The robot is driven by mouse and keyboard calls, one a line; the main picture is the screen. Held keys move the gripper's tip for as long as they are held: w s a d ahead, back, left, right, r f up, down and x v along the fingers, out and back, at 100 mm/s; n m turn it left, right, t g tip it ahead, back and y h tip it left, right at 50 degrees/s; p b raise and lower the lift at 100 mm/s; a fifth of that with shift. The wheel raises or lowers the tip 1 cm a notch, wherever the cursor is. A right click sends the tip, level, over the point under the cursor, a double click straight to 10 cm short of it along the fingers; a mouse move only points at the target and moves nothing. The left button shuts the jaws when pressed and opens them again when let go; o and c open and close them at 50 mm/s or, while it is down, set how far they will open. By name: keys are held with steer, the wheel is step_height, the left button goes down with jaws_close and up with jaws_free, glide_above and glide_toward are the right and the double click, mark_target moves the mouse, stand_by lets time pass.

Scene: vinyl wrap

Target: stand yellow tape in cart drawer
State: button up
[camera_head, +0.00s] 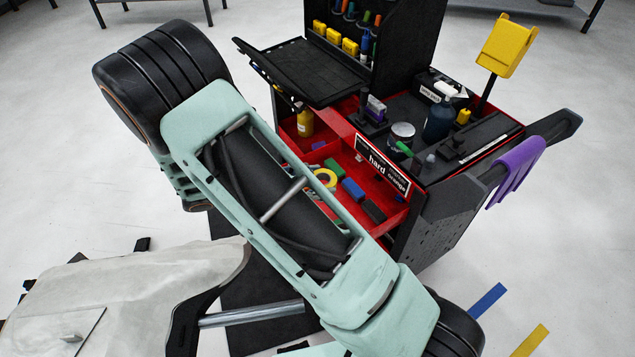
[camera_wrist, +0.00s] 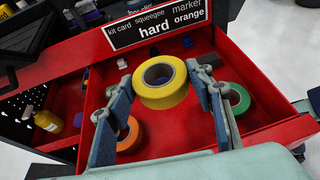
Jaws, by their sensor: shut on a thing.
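The yellow tape (camera_wrist: 163,97) is a roll held between the fingertips of my gripper (camera_wrist: 160,79), its hole facing up toward the wrist camera. In the head view the tape (camera_head: 331,181) shows beside my arm, over the open drawer. My gripper is shut on its two sides; my arm hides most of the gripper in the head view. The cart drawer (camera_wrist: 262,145) is red and pulled out. The roll appears above the drawer floor; the exact gap cannot be told. An orange roll (camera_wrist: 131,140) and a green roll (camera_wrist: 241,99) lie in the drawer.
A label strip (camera_wrist: 155,24) stands along the drawer's edge. A yellow bottle (camera_wrist: 47,121) stands to the left. The cart top holds a dark bottle (camera_head: 438,121) and a can (camera_head: 402,134).

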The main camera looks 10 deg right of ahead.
steer(key=shift+f+b, duration=2.35)
steer(key=shift+f, duration=1)
steer(key=shift+s+a+r, duration=0.1)
steer(key=shift+a, duration=0.05)
steer(key=shift+f, duration=0.5)
